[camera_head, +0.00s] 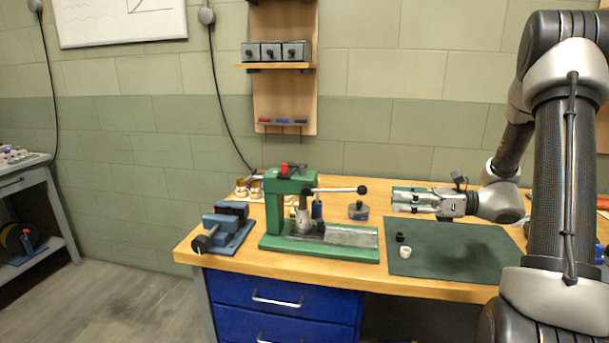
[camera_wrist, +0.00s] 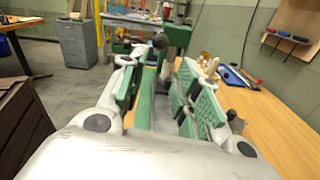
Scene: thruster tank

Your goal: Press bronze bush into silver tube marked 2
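My gripper (camera_head: 396,200) is in the air above the bench, near the back left of the green mat, and points left toward the green press (camera_head: 275,207). Its two green-padded fingers are apart with nothing seen between them; they also show apart in the wrist view (camera_wrist: 160,85). Several brass-coloured pieces (camera_head: 241,187) stand behind the press; I cannot tell which is the bronze bush. A grey metal piece (camera_head: 302,222) shows on the press base under its head. A small white ring-like piece (camera_head: 405,253) and a black one (camera_head: 400,238) sit at the mat's left edge. No mark 2 is readable.
A blue vise (camera_head: 222,230) stands left of the press. The press lever (camera_head: 340,190) reaches right toward my gripper. A round grey tin (camera_head: 358,211) sits between them. The green mat (camera_head: 450,252) is mostly clear. Blue drawers (camera_head: 275,298) are below the bench.

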